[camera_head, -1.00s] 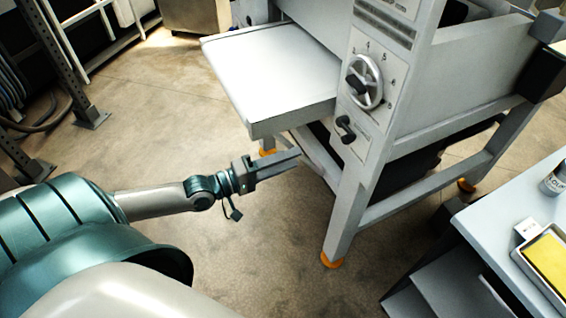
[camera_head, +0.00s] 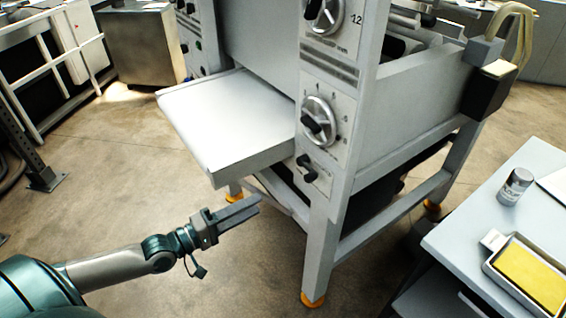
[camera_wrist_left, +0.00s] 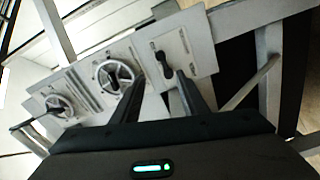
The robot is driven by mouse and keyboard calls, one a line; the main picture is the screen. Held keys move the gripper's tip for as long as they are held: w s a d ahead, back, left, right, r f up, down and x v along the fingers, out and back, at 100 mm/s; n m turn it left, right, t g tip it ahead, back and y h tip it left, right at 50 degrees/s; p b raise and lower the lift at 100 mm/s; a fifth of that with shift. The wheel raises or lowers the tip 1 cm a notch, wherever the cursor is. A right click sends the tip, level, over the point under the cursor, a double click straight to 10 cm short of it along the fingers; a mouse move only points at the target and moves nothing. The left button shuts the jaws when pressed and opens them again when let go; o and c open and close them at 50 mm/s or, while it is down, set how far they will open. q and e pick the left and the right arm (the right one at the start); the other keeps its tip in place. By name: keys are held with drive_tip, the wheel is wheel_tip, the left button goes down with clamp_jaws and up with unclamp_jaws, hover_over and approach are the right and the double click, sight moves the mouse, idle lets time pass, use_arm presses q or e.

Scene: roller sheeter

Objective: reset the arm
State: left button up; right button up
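My left gripper (camera_head: 250,208) is empty and held in the air in front of the roller sheeter (camera_head: 330,170), below its white tray (camera_head: 225,115). In the left wrist view, its two dark fingers (camera_wrist_left: 158,92) stand apart with a gap between them. That view faces the sheeter's control panel, with a black lever (camera_wrist_left: 163,64) beyond the gap and a round handwheel (camera_wrist_left: 113,75) to its left. My right gripper is in neither view.
A side table (camera_head: 470,245) at the right holds a yellow block in a tray (camera_head: 530,277) and a small jar (camera_head: 515,186). The sheeter's frame leg (camera_head: 320,245) stands right of my left gripper. Open floor (camera_head: 110,170) lies to the left.

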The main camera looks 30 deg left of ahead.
use_arm(q)
drive_tip(key=shift+f, duration=0.1)
drive_tip(key=s+a+f+m+g+y, duration=0.1)
drive_tip(key=s+a+f+y, duration=0.15)
drive_tip(key=f, duration=0.85)
drive_tip(key=s+a+f+m+g+y, duration=0.15)
drive_tip(key=a+f, duration=0.25)
drive_tip(key=f, duration=0.6)
drive_tip(key=s+a+f+m+g+y, duration=0.1)
drive_tip(key=a+f+y, duration=0.2)
drive_tip(key=f, duration=0.8)
drive_tip(key=s+d+f+m+g+y, duration=0.1)
drive_tip(key=s+f+g, duration=0.1)
drive_tip(key=s+f, duration=0.5)
drive_tip(key=s+d+f+m+g+y, duration=0.15)
drive_tip(key=s+f, duration=0.35)
drive_tip(key=f, duration=0.5)
drive_tip(key=s+d+f+m+g, duration=0.2)
drive_tip(key=s+d+f, duration=0.2)
drive_tip(key=s, duration=0.5)
drive_tip(key=s+d+f+m+g, duration=0.2)
drive_tip(key=s+d+f, duration=0.3)
drive_tip(key=s, duration=0.4)
drive_tip(key=s+d+f+m+g+b, duration=0.1)
drive_tip(key=s+d+f+m+g, duration=0.1)
drive_tip(key=s, duration=0.6)
wheel_tip(320, 180, down, 4)
drive_tip(key=shift+s+d+r+g+h, duration=0.2)
drive_tip(key=shift+s+d+g+h, duration=0.2)
drive_tip(key=shift+d+g, duration=0.7)
